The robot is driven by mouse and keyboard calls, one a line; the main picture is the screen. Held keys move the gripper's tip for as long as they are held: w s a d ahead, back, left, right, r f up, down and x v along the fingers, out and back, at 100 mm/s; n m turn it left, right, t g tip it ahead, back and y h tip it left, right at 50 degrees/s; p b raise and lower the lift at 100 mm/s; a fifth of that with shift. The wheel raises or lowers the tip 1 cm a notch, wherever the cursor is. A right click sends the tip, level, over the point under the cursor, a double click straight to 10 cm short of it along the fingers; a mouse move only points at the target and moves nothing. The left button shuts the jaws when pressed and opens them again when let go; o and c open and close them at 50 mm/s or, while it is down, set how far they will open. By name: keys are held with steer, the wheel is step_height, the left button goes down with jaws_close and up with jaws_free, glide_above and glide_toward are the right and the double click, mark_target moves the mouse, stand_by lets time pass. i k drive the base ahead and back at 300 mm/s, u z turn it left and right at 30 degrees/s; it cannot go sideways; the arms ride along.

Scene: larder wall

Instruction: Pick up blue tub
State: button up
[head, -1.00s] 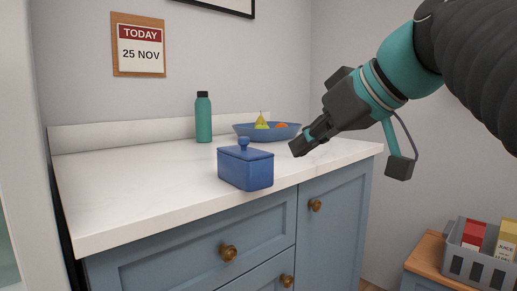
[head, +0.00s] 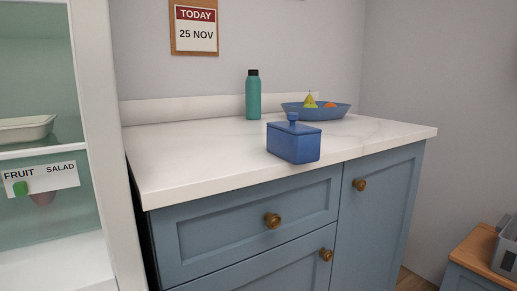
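The blue tub (head: 293,147) is a small box with a lid and a round knob on top. It stands upright on the white marble-look counter (head: 190,170), close to the front edge. My gripper is out of the head view now, so its state does not show.
A teal bottle (head: 252,97) stands behind the tub to the left. A blue fruit bowl (head: 330,111) is behind it to the right. A grey crate (head: 505,250) sits on a wooden top (head: 472,255) at lower right.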

mark_target(296, 150)
steer(key=u, duration=0.2)
steer(key=k, duration=0.9)
steer(key=z, duration=0.95)
steer(key=i, duration=0.45)
steer(key=u, duration=0.1)
